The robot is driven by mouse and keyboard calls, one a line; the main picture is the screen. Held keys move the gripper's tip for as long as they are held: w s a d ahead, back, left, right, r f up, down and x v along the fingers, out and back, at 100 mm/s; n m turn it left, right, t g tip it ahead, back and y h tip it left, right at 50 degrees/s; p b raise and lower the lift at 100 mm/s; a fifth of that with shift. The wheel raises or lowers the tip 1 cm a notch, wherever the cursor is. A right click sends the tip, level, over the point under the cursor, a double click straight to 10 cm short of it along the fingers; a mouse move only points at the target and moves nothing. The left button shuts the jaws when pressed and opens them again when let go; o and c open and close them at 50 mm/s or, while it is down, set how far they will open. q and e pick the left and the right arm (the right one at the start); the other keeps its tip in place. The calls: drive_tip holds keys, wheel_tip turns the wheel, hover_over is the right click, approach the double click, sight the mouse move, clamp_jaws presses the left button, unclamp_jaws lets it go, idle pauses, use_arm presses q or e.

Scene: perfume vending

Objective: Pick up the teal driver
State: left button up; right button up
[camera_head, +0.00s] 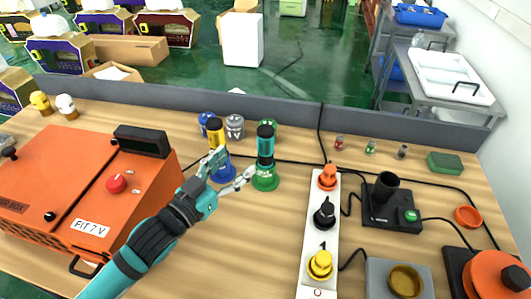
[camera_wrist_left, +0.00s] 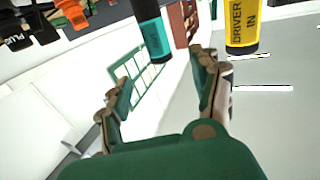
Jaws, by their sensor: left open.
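The teal driver (camera_head: 265,145) has a dark top and stands upright in a green round holder (camera_head: 265,181). In the left wrist view the teal driver (camera_wrist_left: 153,36) hangs into the picture from the top, between the finger directions and beyond the tips. My left gripper (camera_head: 234,169) is open and empty, just left of the teal driver, with its fingers pointing towards it. The open fingers also show in the left wrist view (camera_wrist_left: 163,75). No contact with the driver is visible. My right gripper is in neither view.
A yellow driver (camera_head: 216,134) stands in a blue holder (camera_head: 223,174) close by the left gripper. It also shows in the left wrist view (camera_wrist_left: 242,26). An orange machine (camera_head: 72,178) is at left. A white strip (camera_head: 313,262) with coloured knobs stands right. Grey and blue cups are behind.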

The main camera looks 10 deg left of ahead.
sight(261, 139)
use_arm(q)
drive_tip(key=p+x, duration=0.1)
drive_tip(key=x, duration=0.6)
drive_tip(key=p+x, duration=0.2)
drive_tip(key=x, duration=0.3)
drive_tip(key=shift+d, duration=0.1)
drive_tip(key=shift+w+d+f, duration=0.1)
drive_tip(key=shift+w+d, duration=0.05)
drive_tip(key=shift+w, duration=0.05)
drive_tip(key=shift+s, duration=0.1)
drive_tip(key=shift+c, duration=0.5)
drive_tip(key=c, duration=1.1)
drive_tip(key=shift+c, duration=0.5)
drive_tip(key=shift+r, duration=0.25)
